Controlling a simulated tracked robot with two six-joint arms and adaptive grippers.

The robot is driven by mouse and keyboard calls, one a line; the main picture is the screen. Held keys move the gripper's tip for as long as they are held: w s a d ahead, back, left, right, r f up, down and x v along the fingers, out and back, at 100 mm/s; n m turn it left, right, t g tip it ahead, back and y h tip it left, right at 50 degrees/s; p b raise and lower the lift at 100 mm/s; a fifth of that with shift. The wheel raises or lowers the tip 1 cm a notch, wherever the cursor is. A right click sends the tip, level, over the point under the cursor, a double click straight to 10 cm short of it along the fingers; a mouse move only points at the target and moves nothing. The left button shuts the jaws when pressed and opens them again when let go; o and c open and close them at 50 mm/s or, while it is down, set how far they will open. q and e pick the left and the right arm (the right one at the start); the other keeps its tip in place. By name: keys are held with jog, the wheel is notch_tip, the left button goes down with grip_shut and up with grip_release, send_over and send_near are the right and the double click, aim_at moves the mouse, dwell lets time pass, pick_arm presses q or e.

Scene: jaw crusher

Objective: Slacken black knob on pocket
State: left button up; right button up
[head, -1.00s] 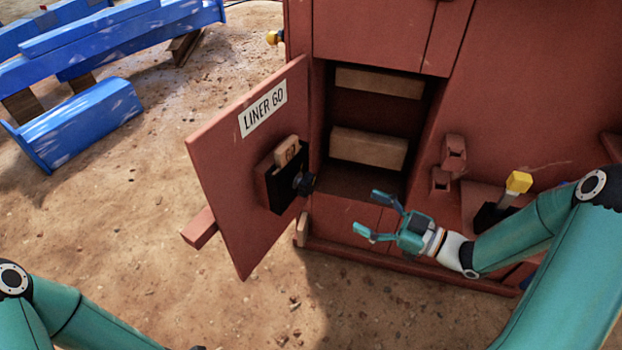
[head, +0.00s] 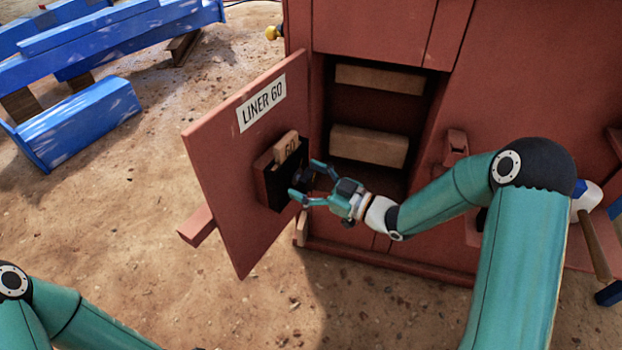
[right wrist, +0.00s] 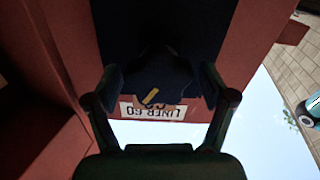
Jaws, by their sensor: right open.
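The pocket (head: 270,187) is a dark box on the inner face of the open red door, with a wooden block marked 60 (head: 287,147) standing in it. The black knob (right wrist: 155,75) is a dark shape with a yellow mark, between the fingers in the right wrist view. My right gripper (head: 306,181) is open at the front of the pocket, with one finger on either side of the knob. It also shows in the right wrist view (right wrist: 161,88). Finger contact with the knob cannot be told. My left gripper is out of view.
The red door (head: 230,180) bears a LINER 60 label (head: 261,103) and stands open at the left of the cabinet. Wooden blocks (head: 368,146) lie inside the cabinet opening. Blue beams (head: 75,120) lie at the far left. Bare ground is clear in front.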

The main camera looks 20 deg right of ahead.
jog(key=c, duration=1.2)
jog(key=shift+m, duration=0.9)
jog(key=o, duration=1.2)
